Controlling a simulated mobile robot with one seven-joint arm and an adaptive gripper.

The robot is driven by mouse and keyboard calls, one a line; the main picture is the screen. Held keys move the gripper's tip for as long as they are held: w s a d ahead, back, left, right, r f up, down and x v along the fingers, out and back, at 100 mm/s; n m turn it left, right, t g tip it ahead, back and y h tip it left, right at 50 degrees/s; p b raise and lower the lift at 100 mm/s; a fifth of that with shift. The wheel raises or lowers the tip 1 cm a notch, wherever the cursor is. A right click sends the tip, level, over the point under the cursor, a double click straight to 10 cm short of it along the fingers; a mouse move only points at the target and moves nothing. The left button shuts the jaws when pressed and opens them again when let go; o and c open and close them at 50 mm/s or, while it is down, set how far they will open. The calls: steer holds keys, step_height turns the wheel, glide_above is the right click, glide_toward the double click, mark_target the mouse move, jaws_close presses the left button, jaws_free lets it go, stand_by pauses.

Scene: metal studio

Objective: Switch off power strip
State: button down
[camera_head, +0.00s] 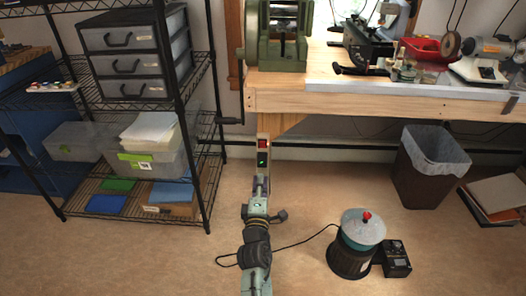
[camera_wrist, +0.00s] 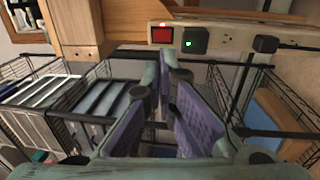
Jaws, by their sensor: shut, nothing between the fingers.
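The power strip (camera_head: 263,153) runs upright down the front of the workbench leg in the head view, with a red switch (camera_head: 262,143) near its top. In the wrist view the power strip (camera_wrist: 230,37) lies sideways across the top, with the red switch (camera_wrist: 161,35) lit at its left end. A black plug with a green light (camera_wrist: 195,40) sits beside the switch. My gripper (camera_head: 260,185) is below the switch in the head view. In the wrist view my gripper (camera_wrist: 168,62) is shut and empty, its tips pointing toward the strip; I cannot tell the gap.
A second black plug (camera_wrist: 265,44) sits farther along the strip. A wire shelf (camera_head: 185,120) with bins stands to the left. A small round machine (camera_head: 350,258) with a cord stands on the floor. The workbench (camera_head: 300,95) overhangs, and a bin (camera_head: 410,185) stands right.

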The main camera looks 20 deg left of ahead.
steer(key=b, duration=0.6)
glide_toward(263, 144)
steer(key=x, duration=0.5)
steer(key=shift+w+a+f, duration=0.1)
steer(key=shift+w+f, duration=0.05)
steer(key=shift+w, duration=0.05)
steer(key=shift+x, duration=0.8)
